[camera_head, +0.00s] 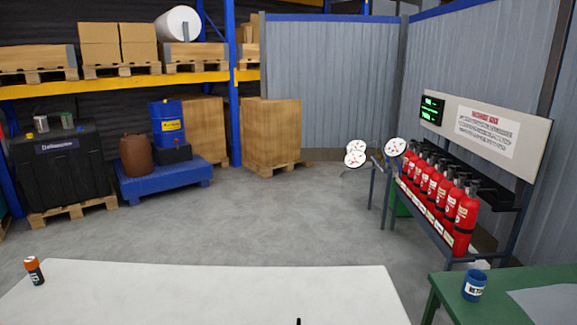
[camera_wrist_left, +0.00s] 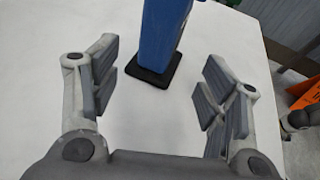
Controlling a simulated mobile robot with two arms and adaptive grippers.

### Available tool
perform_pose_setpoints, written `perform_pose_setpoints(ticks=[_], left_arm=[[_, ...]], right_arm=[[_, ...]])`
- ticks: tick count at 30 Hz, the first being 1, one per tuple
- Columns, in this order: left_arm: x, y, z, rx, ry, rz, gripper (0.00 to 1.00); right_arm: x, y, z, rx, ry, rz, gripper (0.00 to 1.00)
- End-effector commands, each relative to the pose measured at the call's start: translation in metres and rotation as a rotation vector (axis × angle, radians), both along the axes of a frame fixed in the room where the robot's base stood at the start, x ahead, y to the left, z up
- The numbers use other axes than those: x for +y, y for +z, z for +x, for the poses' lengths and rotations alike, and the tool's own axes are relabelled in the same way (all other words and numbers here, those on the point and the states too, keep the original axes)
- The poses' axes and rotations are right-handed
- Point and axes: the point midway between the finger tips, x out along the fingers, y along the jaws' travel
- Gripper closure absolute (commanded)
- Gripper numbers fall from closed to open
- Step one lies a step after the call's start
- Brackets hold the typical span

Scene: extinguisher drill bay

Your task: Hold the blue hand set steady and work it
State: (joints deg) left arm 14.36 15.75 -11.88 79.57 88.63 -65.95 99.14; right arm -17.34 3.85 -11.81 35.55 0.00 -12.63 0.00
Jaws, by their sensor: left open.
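A blue upright body with a black foot (camera_wrist_left: 163,45), which looks like the blue hand set, stands on the white table (camera_wrist_left: 140,120) in the left wrist view. Its top is cut off by the upper edge. My left gripper (camera_wrist_left: 160,82) is open, with its padded fingers spread to the left and right. The blue body is beyond the fingertips, roughly centred in the gap, and no finger touches it. In the head view only a small black tip (camera_head: 298,321) shows at the bottom edge; I cannot tell what it belongs to. Neither gripper shows in the head view.
An orange and black bottle (camera_head: 34,270) stands at the white table's left. A blue mug (camera_head: 474,285) stands on a green table (camera_head: 520,278) at the right. Red extinguishers (camera_head: 440,190) line a rack beyond. An orange item (camera_wrist_left: 308,98) lies at the wrist view's right edge.

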Motion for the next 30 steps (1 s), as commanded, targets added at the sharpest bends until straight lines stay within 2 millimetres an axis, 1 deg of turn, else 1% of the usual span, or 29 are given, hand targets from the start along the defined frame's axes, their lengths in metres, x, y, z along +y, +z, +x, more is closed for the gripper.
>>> perform_pose_setpoints(ticks=[1,5,6,12,18,26,27,30], left_arm=[[-0.008,-0.007,0.003,-0.003,-0.002,-0.002,0.31],[-0.026,-0.012,0.008,-0.003,-0.002,-0.001,0.31],[-0.031,-0.009,0.009,-0.001,-0.001,-0.003,0.31],[-0.05,-0.016,0.015,-0.001,-0.001,-0.001,0.31],[-0.058,-0.018,0.018,-0.002,-0.001,0.0,0.31],[-0.059,-0.018,0.018,-0.002,-0.001,0.001,0.31],[-0.059,-0.019,0.018,-0.002,-0.001,0.001,0.34],[-0.059,-0.019,0.018,-0.002,-0.001,0.001,0.47]], right_arm=[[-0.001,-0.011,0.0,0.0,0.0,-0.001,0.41],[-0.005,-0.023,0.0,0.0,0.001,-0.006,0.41],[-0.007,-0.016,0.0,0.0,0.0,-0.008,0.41],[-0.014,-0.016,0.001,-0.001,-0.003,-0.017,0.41],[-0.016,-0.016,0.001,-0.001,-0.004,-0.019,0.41],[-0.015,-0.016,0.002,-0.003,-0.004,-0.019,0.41],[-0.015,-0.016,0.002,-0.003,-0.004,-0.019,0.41],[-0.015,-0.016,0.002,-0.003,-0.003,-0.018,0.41]])
